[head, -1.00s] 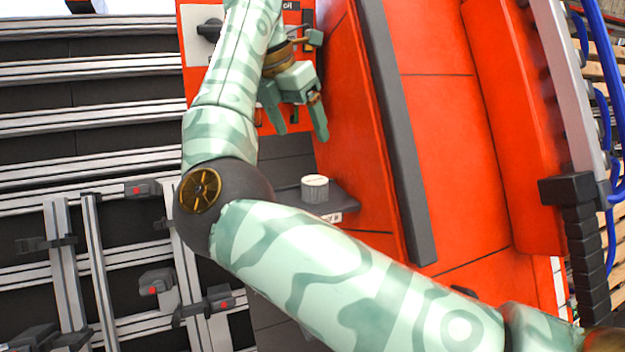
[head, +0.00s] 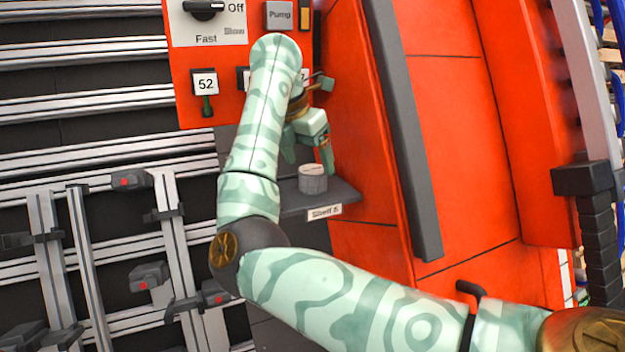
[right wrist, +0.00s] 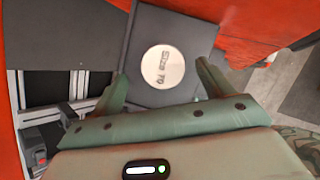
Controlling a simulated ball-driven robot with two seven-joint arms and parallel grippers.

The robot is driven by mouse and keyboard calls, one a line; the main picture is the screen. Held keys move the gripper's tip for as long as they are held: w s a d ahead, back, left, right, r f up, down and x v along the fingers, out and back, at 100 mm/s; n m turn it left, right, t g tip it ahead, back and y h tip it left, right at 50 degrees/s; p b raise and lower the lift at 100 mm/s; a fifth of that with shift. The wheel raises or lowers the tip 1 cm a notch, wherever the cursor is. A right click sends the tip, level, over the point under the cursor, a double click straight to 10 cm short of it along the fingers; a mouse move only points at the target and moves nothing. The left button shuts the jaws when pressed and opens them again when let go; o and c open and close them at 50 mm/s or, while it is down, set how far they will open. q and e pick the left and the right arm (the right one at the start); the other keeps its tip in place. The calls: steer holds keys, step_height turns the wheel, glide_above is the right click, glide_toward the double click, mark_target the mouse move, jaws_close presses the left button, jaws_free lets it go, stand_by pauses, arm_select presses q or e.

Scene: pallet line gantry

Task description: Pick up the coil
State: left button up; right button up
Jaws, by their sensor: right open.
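The coil appears to be the short grey-white cylinder (head: 313,180) standing upright on a small dark grey shelf (head: 342,196) in the head view. In the right wrist view its pale round top (right wrist: 163,67) carries dark lettering that I cannot read surely. My right gripper (head: 308,160) is open and empty, with its fingertips just above and behind the cylinder in the head view. In the right wrist view the two fingertips (right wrist: 162,80) lie on either side of the round top, with a gap at each side. Contact is not visible. My left gripper is in no view.
An orange-red panel (head: 187,100) with a knob (head: 203,10), a Pump button (head: 279,15) and a tag 52 (head: 205,84) stands behind my right arm. A red wall (head: 360,215) rises right of the shelf. Metal rails (head: 90,100) fill the left.

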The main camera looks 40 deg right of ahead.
mark_target(312, 169)
steer(key=x, duration=0.4)
steer(key=shift+s, duration=0.15)
steer(key=shift+a+r, duration=0.1)
steer(key=shift+a, duration=0.05)
steer(key=c, duration=1.3)
steer(key=shift+o, duration=0.2)
steer(key=shift+r, duration=0.1)
